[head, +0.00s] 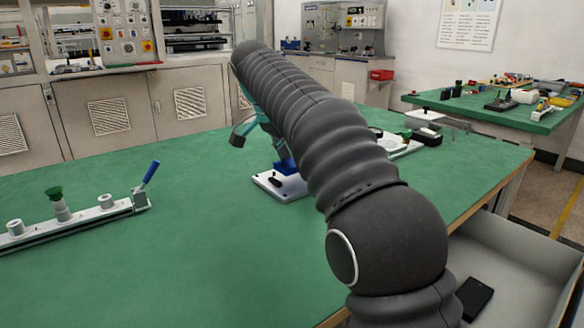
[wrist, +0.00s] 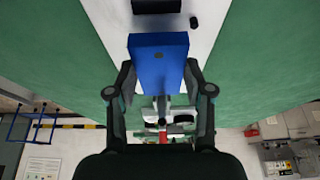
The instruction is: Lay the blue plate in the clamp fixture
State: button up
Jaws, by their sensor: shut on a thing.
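The blue plate (wrist: 158,58) is between the two fingers of my gripper (wrist: 160,78) in the wrist view, and the fingers are shut on its sides. In the head view my gripper (head: 262,133) is partly behind my arm, and a part of the blue plate (head: 287,166) shows below it. A white base (head: 290,190) with a small black knob lies on the table there; it looks like the clamp fixture. It also shows in the wrist view (wrist: 107,18), with a dark block at the top edge. The plate overlaps the base in both views; I cannot tell whether they touch.
A rail fixture (head: 90,220) with pegs, a green knob and a blue-handled lever lies at the left of the green table (head: 190,265). A pale item with a black part (head: 405,145) lies behind my arm to the right. The front middle of the table is clear.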

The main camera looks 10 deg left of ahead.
jog(key=shift+f, duration=1)
jog(key=shift+f, duration=0.1)
jog(key=o, duration=1.4)
jog(key=shift+o, duration=0.2)
jog(key=p+v, duration=0.2)
jog(key=v, duration=0.6)
jog(key=shift+w+p, duration=0.1)
jog(key=shift+p, duration=0.25)
jog(key=v, duration=0.4)
jog(key=shift+b, duration=0.3)
jog(key=shift+d, duration=0.1)
